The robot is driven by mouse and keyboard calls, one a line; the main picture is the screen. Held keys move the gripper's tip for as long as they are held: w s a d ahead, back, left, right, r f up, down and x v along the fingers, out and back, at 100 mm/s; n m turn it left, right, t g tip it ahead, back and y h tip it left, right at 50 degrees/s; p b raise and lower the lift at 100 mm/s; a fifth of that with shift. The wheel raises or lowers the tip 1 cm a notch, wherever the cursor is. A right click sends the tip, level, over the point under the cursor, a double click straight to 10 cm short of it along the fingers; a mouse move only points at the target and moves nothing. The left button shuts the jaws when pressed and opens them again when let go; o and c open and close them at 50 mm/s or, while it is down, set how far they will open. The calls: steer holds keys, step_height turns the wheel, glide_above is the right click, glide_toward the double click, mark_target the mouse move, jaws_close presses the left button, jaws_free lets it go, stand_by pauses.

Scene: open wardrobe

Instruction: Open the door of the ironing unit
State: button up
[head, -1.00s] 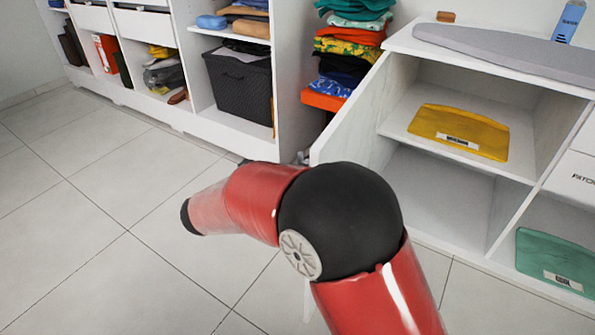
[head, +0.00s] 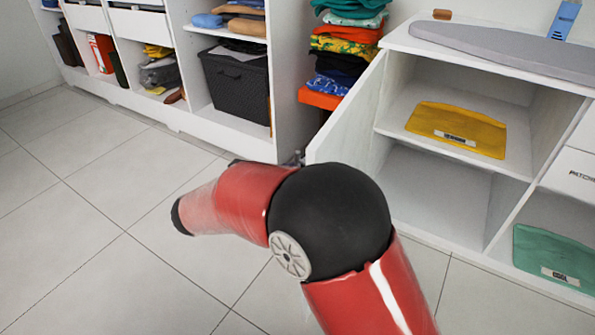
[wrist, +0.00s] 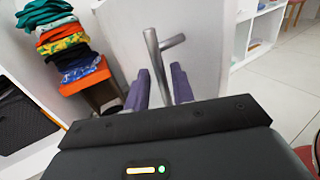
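The ironing unit (head: 432,46) is a white cabinet on the right of the head view, with a grey ironing board (head: 500,52) on top. Its white door (head: 345,122) stands out from the left side, and the compartments behind it are visible. In the wrist view, the door's outer face (wrist: 200,35) carries a metal bar handle (wrist: 153,48). My gripper (wrist: 160,72) has its two purple fingers apart, with the handle bar running between them. I cannot tell whether either finger touches it. In the head view, my arm hides the gripper and handle.
A yellow folded item (head: 455,130) lies on the upper shelf and a green one (head: 553,255) lower right. The tiled floor (head: 90,215) at left is clear.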

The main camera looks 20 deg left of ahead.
steer(key=v, duration=0.6)
steer(key=shift+s+a, duration=0.15)
